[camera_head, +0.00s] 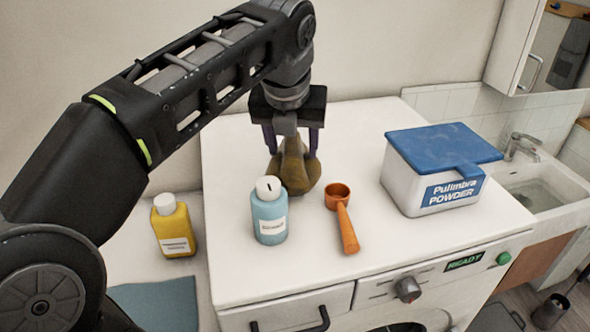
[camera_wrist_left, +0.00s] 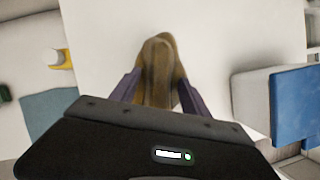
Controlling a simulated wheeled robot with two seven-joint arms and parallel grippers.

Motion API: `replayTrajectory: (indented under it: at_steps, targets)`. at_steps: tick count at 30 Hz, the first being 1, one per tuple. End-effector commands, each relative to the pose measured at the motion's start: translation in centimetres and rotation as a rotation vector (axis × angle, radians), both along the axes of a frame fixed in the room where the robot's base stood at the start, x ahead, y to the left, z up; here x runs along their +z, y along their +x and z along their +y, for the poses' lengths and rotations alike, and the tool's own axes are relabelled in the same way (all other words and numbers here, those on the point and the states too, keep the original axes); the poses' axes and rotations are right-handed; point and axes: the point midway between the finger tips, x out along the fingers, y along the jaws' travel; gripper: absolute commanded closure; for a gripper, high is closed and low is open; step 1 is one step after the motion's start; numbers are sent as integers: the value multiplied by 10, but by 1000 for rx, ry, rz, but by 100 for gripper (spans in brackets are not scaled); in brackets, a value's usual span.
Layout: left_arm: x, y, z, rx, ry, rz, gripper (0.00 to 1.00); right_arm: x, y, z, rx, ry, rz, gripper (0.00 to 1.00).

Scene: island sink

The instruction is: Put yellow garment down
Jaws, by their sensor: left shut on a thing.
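The yellow garment (camera_head: 294,168) is a crumpled, dark mustard cloth at the top of the white washing machine. My left gripper (camera_head: 292,150) is above it, pointing down, with its fingers shut on the cloth. The garment hangs below the fingers, at or just above the machine top; I cannot tell if it touches. In the left wrist view the garment (camera_wrist_left: 158,70) sits between the two purple-grey fingers of the left gripper (camera_wrist_left: 157,90). My right gripper is not in view.
On the machine top (camera_head: 420,255) stand a blue bottle (camera_head: 269,215), an orange scoop (camera_head: 343,220) and a powder box (camera_head: 435,180) with a blue lid. A yellow bottle (camera_head: 173,228) stands left, near a blue-grey cloth (camera_head: 155,303). A sink (camera_head: 540,190) is at right.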

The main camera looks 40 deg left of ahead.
Motion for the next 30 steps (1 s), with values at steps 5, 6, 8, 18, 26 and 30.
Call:
replayTrajectory:
  at_steps: [5,6,8,18,26,30]
  targets:
    - [2,0,0,0,0,-1,88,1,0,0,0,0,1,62]
    - [1,0,0,0,0,-1,88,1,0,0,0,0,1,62]
    - [-4,0,0,1,0,-1,88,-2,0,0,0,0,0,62]
    - [-36,0,0,1,-1,-2,88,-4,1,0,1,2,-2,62]
    - [-37,0,0,0,-1,0,38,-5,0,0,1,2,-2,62]
    - [-36,0,0,0,-1,0,27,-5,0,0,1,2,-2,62]
